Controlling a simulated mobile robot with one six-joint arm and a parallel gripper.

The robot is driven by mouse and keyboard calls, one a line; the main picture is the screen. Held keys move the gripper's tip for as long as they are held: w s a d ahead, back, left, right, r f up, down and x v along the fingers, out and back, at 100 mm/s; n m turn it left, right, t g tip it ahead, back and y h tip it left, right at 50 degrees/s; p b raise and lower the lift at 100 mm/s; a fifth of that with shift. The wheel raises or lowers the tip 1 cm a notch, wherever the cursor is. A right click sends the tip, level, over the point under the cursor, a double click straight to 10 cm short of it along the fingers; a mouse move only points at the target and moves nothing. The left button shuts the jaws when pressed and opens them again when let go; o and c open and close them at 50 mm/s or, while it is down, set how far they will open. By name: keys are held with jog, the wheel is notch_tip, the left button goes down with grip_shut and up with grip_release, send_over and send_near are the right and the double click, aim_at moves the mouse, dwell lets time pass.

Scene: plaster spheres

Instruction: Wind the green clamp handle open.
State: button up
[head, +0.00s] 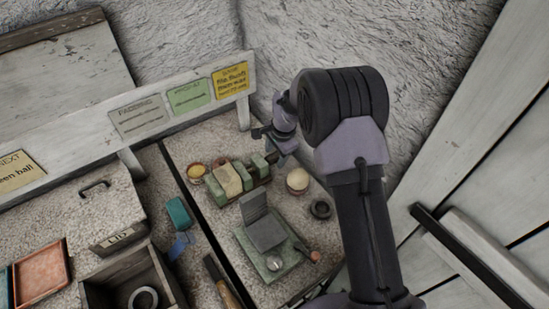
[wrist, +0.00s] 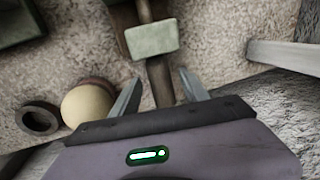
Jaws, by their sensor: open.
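The green clamp (head: 217,191) stands on the bench in the head view, with a tan block (head: 229,179) between its green jaws. In the wrist view, a pale green block of the clamp (wrist: 152,39) shows at the top middle. A dark bar (wrist: 159,82) runs from it toward my gripper (wrist: 158,92). My gripper is open, one finger on each side of the bar, with gaps visible on both sides. In the head view my gripper (head: 274,150) is above the clamp's right end. The bar's near end is hidden behind the gripper body.
A pale ball (head: 297,179) on a brown base and a dark ring (head: 320,209) sit right of the clamp. A grey-green fixture (head: 265,232) stands in front. A signboard (head: 130,118) runs behind, and rough plaster walls rise close by.

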jog(key=shift+w+a+f, duration=0.1)
jog(key=shift+f, duration=0.3)
grip_shut()
jog(key=f+b, duration=0.1)
jog(key=b, duration=0.3)
jog(key=shift+t+y, duration=0.4)
jog(key=b, duration=0.3)
jog(key=shift+f+t, duration=0.2)
jog(key=shift+t, duration=0.1)
jog(key=b, duration=0.3)
jog(key=t+y+b, duration=0.1)
jog(key=b, duration=0.2)
jog(key=shift+s+r+b, duration=0.1)
jog(key=shift+s+b, duration=0.15)
jog(key=shift+b, duration=0.15)
jog(key=shift+d+r+t+y+b, duration=0.2)
jog(key=shift+r+t+y+b, duration=0.2)
jog(key=shift+t+b, duration=0.45)
jog(key=shift+r, duration=0.1)
